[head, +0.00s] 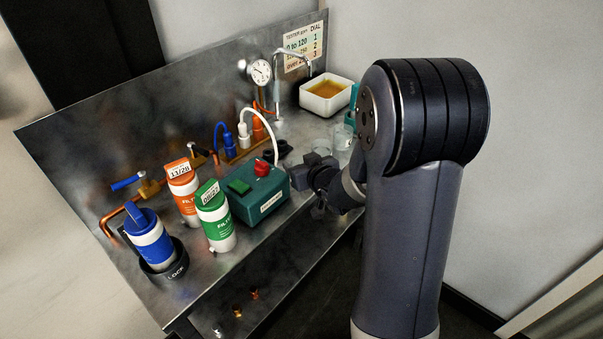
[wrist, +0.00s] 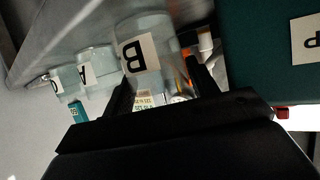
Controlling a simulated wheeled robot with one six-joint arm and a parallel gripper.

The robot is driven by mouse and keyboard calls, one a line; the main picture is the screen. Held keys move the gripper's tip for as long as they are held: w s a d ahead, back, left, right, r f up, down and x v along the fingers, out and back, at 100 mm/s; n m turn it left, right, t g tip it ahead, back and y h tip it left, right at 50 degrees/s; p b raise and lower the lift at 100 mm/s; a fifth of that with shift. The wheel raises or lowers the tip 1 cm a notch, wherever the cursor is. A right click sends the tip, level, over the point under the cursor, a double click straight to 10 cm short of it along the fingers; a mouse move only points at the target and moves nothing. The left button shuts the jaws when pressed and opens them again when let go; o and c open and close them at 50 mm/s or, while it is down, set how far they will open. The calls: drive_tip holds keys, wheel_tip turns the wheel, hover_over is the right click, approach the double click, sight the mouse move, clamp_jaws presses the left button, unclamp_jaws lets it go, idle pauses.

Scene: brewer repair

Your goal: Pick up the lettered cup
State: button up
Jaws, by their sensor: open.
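In the wrist view, which looks turned over, a clear cup lettered B (wrist: 155,35) stands ahead of my gripper (wrist: 160,82), in line with the gap between the fingers. Whether the fingertips reach around it I cannot tell. A clear cup lettered A (wrist: 99,72) is to its left, with another clear cup (wrist: 66,82) beyond. In the head view my gripper (head: 318,178) is low beside the green box, partly hidden by my arm; a clear cup (head: 343,137) shows behind it. My gripper is open and no cup is lifted.
The green box (head: 262,205) with a red knob stands close to my gripper. Blue, orange and green filter canisters (head: 215,228) are further left. A white tray of amber liquid (head: 326,100) is at the back. The steel bench's front left (head: 190,280) is bare.

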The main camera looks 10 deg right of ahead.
drive_tip(key=shift+c, duration=0.4)
drive_tip(key=c, duration=0.5)
drive_tip(key=shift+r, duration=0.15)
drive_tip(key=shift+c, duration=0.2)
